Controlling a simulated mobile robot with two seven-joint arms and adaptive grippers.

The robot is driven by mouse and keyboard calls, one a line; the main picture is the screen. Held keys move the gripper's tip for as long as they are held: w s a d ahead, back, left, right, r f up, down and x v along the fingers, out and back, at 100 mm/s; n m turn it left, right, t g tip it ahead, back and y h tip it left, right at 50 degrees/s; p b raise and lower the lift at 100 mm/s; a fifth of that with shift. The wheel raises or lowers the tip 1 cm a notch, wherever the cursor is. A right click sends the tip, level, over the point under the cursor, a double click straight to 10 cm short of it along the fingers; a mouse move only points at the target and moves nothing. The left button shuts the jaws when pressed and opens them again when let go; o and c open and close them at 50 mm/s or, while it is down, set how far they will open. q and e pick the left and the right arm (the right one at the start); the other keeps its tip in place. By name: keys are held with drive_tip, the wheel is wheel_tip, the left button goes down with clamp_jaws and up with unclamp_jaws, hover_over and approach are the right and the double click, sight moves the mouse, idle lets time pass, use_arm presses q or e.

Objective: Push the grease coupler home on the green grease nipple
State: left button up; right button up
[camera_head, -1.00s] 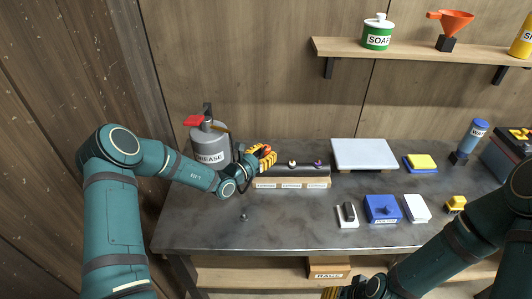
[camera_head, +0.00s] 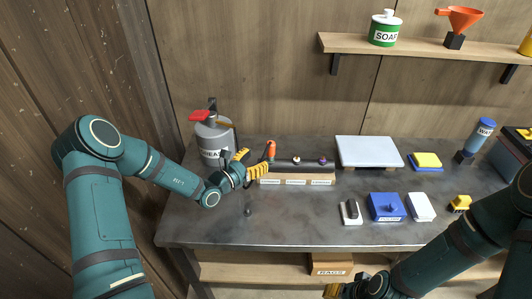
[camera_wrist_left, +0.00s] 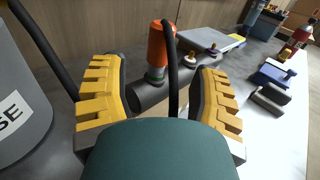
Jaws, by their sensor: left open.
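The orange grease coupler (camera_head: 271,149) stands upright at the left end of a dark pipe (camera_head: 285,163) on a labelled wooden block (camera_head: 296,179). In the left wrist view the coupler (camera_wrist_left: 157,45) has a grey lower end meeting the pipe; a black hose passes in front of it. My right gripper (camera_head: 333,291) is partly cut off at the bottom edge.
A grey grease canister (camera_head: 214,138) with a red handle stands left of my left gripper. Two other nipples, one pale-topped (camera_head: 297,160) and one purple (camera_head: 322,160), sit along the pipe. A white board (camera_head: 368,151) lies to the right.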

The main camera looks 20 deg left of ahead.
use_arm(q)
drive_tip(key=v, duration=0.5)
idle(0.5)
